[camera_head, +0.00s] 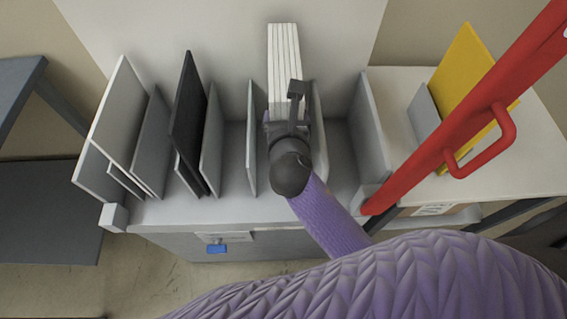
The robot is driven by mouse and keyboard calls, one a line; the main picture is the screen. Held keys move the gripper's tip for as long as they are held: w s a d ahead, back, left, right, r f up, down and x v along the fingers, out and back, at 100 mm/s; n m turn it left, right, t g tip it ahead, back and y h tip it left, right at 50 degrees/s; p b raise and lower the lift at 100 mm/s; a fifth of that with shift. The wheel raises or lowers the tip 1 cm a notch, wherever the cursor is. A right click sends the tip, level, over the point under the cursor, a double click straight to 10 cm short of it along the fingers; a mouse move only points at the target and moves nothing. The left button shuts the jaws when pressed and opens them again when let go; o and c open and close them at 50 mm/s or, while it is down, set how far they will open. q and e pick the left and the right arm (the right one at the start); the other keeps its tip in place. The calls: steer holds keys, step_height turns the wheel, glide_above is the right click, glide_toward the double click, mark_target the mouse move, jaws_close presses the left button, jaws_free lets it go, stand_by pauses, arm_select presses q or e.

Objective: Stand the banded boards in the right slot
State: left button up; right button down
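The banded boards (284,55) are a tall, white stack of several thin boards, standing about upright. Their lower part goes down between two grey dividers of the rack (235,212), and their top rises well above the dividers. My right gripper (288,108) is dark grey, on the purple arm from the lower right. It is at the near edge of the stack and looks shut on it. The gripper hides the stack's lower end, so I cannot tell if it touches the rack floor. My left gripper is not in view.
Left slots hold a white board (118,110), a grey board and a black board (187,120). The slot right of the boards, before the end divider (368,130), looks empty. A red bar (465,115) slants across the right. A yellow board (462,75) stands on the right table.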

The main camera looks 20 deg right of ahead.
step_height(320, 180, down, 11)
steer(key=b, duration=0.6)
steer(key=shift+r, duration=0.5)
steer(key=shift+f, duration=0.2)
jaws_free()
